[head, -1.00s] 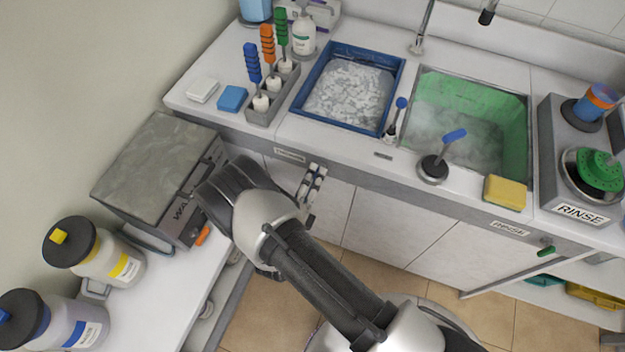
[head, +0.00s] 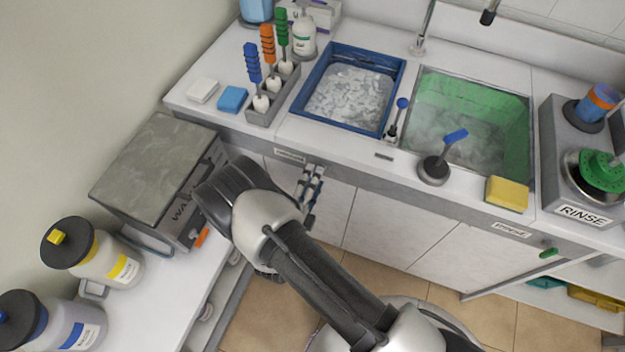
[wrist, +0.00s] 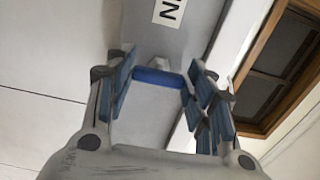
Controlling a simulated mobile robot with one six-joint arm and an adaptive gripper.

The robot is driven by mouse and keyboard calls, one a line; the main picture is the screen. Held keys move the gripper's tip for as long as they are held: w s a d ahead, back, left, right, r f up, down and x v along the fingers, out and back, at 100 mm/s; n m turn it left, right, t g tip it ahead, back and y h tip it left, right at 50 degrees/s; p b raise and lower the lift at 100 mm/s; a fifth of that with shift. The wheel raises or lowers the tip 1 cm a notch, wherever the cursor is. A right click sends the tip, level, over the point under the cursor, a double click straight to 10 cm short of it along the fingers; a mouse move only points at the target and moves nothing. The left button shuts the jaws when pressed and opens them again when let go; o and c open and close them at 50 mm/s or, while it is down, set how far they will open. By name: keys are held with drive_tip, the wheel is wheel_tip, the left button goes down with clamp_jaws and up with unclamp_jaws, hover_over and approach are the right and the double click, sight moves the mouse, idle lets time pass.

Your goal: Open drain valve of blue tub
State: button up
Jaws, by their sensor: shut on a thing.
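The blue tub (head: 389,72) is set into the white counter and holds foamy liquid. My gripper (head: 312,180) is just below the counter's front edge, in front of the tub. In the wrist view my gripper (wrist: 160,84) has its fingers on both sides of a blue valve handle (wrist: 158,77), which lies across between the fingertips. The gripper is shut on this handle. The handle sits against the grey front panel, close to a white label. In the head view the handle cannot be made out clearly behind the fingers.
A green basin (head: 500,110) with liquid is right of the tub, with a green valve handle (head: 548,253) below it. A grey box-shaped appliance (head: 150,170) and bottles (head: 115,265) stand on the left bench. A yellow sponge (head: 507,193) lies on the counter edge.

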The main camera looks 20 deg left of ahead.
drive_tip(key=o, duration=1.1)
drive_tip(key=shift+c, duration=0.2)
drive_tip(key=s, duration=1.2)
drive_tip(key=shift+a, duration=0.45)
